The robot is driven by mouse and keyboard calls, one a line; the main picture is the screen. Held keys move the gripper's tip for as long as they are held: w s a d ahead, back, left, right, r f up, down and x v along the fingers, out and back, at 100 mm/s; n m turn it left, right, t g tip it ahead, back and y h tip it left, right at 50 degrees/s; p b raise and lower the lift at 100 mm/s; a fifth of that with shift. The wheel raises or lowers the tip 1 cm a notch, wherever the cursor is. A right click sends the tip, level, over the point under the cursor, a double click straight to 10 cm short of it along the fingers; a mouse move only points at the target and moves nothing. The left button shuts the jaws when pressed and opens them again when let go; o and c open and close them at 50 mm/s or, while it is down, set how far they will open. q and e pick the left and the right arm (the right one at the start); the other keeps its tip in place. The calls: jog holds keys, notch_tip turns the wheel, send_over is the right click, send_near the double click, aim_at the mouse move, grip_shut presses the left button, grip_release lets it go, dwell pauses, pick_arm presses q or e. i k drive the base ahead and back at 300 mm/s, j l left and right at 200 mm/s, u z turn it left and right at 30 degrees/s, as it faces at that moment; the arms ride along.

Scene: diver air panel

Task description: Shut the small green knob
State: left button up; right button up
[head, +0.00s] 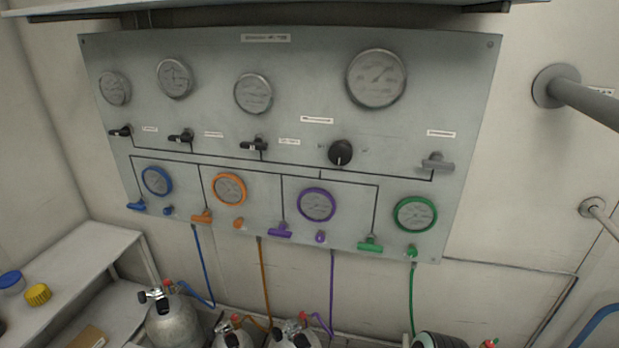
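The small green knob (412,251) sits low on the right part of the grey panel (230,120), just above where the green hose (411,290) leaves it. A green T-shaped handle (370,244) is to its left. A green-rimmed gauge (415,214) is above it. I cannot tell from this view how far the small knob is turned. Neither of my grippers is in view.
Matching blue, orange and purple handles, such as the purple handle (280,230), line the panel's lower edge. Gas cylinders (173,322) stand below. A grey pipe (585,98) juts out at right. A bench (75,255) stands at left. The space before the panel is clear.

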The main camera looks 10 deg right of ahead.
aim_at(412, 253)
jog(key=z, duration=1.25)
